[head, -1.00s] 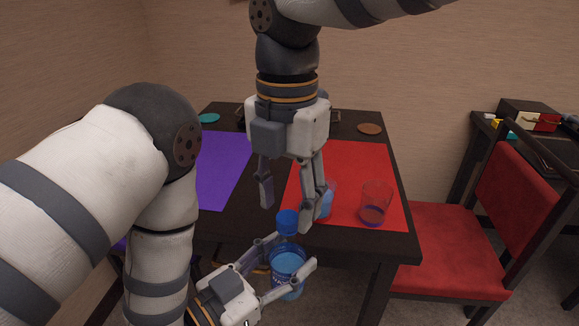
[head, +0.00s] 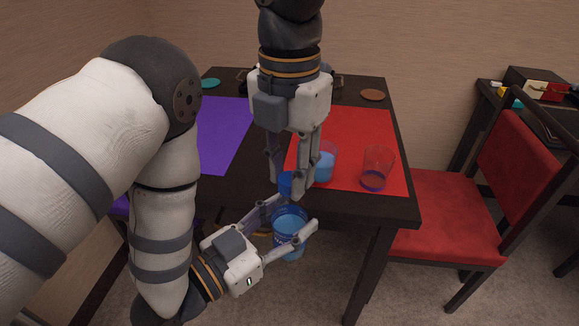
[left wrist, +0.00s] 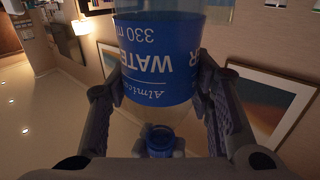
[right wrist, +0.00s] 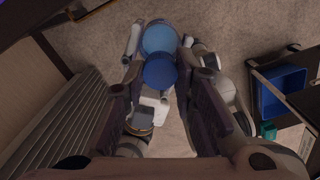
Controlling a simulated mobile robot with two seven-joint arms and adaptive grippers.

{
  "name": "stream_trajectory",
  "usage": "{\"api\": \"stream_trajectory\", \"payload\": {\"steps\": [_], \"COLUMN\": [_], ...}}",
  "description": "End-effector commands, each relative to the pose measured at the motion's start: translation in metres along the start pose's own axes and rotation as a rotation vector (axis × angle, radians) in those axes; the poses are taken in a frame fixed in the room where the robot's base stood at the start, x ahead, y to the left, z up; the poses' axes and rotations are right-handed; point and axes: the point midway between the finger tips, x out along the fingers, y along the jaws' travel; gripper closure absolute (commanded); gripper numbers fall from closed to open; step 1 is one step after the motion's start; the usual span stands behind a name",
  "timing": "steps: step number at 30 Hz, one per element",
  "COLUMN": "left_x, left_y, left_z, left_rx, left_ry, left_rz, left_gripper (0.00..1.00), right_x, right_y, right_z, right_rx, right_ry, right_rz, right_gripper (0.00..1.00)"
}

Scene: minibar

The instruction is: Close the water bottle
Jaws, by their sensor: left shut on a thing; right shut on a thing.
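The water bottle (head: 288,244) is blue and clear and stands roughly upright in front of the table edge. My left gripper (head: 296,213) is shut around its body. In the left wrist view the bottle (left wrist: 158,72) shows its blue label between the fingers. The blue cap (head: 286,185) is at the bottle's top, between the fingers of my right gripper (head: 288,188), which points down and is shut on it. The cap also shows in the left wrist view (left wrist: 160,142) by the neck and in the right wrist view (right wrist: 160,73). Whether it is seated on the neck is unclear.
The dark table (head: 235,180) carries a purple mat (head: 225,135) and a red mat (head: 350,125). A glass with blue liquid (head: 324,165) and another glass (head: 376,172) stand close to the right of my right gripper. A red chair (head: 455,205) is at the right.

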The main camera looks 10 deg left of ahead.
Motion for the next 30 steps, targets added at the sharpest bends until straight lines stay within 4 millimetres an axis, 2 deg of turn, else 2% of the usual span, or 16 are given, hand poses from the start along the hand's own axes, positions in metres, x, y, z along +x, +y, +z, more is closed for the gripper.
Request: {"api": "stream_trajectory", "payload": {"steps": [2, 4, 12, 15, 19, 28, 29, 30], "left_x": [0.0001, 0.0001, 0.0002, 0.0002, 0.0001, 0.0000, 0.0000, 0.0000], "left_y": [-0.0003, -0.0003, -0.0003, -0.0003, -0.0003, -0.0001, -0.0001, -0.0001], "left_z": [-0.0005, -0.0006, -0.0006, -0.0005, -0.0006, -0.0007, -0.0006, -0.0006], "left_rx": [0.000, 0.000, 0.001, 0.001, 0.001, 0.001, 0.000, 0.000], "left_ry": [0.001, 0.002, 0.002, 0.002, 0.002, 0.001, 0.001, 0.001], "left_rz": [-0.001, -0.001, -0.001, -0.001, -0.001, 0.000, 0.000, 0.000], "left_gripper": [1.00, 1.00, 1.00, 1.00, 1.00, 1.00, 1.00, 1.00], "right_x": [0.0000, -0.0003, 0.0007, 0.0009, 0.0010, 0.0012, 0.0013, 0.0014], "right_y": [-0.0002, -0.0002, -0.0005, -0.0006, -0.0003, -0.0002, -0.0001, -0.0002], "right_z": [-0.0005, -0.0001, -0.0002, 0.0001, -0.0004, -0.0005, -0.0005, -0.0006], "right_rx": [0.098, 0.307, 1.424, 1.699, 1.874, 1.898, 1.897, 1.897], "right_ry": [-0.002, -0.005, -0.005, -0.004, -0.003, -0.006, -0.006, -0.006], "right_rz": [-0.002, -0.001, 0.002, 0.003, 0.004, 0.005, 0.005, 0.005], "right_gripper": [1.00, 1.00, 1.00, 1.00, 1.00, 1.00, 0.69, 0.60]}}
